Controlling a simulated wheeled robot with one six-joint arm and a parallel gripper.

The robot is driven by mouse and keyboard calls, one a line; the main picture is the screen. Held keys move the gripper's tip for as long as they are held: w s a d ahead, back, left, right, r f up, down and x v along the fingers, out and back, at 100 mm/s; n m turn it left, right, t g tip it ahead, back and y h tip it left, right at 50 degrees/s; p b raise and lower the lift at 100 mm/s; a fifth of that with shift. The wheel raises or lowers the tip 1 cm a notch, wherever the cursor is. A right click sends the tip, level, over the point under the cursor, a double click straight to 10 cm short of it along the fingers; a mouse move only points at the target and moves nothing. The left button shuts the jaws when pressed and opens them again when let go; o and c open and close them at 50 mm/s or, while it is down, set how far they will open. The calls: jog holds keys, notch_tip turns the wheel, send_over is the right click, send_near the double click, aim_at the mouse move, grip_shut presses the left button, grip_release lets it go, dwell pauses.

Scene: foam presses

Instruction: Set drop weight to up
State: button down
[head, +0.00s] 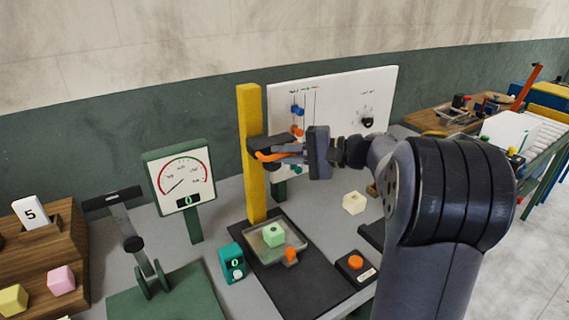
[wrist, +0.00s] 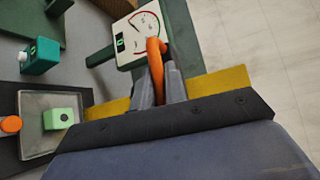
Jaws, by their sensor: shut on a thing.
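The drop weight (head: 268,142) is a dark block on the upright yellow column (head: 254,205), in the upper part of the column and well above the tray. Its orange handle (head: 268,157) sticks out at the front; the handle also shows in the wrist view (wrist: 155,58). My gripper (head: 284,156) is shut on this handle, with its grey fingers on either side of it in the wrist view (wrist: 160,84). A green foam cube (head: 273,235) lies in the grey tray (head: 262,256) at the column's foot. My gripper hides part of the weight.
A gauge panel (head: 181,176) stands left of the column. A white board (head: 345,90) with coloured knobs stands behind my gripper. A teal counter box (head: 232,263), an orange button (head: 355,262) and a cream cube (head: 354,202) are on the table. A lever press (head: 130,240) stands at left.

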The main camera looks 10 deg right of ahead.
jog(key=shift+r, duration=1.05)
jog(key=c, duration=1.5)
grip_release()
jog(key=shift+f, duration=0.1)
jog(key=shift+o, duration=0.2)
jog(key=shift+f, duration=0.1)
jog(key=shift+d, duration=0.15)
jog(key=b+v, duration=0.1)
jog(key=v, duration=0.9)
jog(key=shift+s+d+b, duration=0.2)
jog(key=shift+b, duration=0.2)
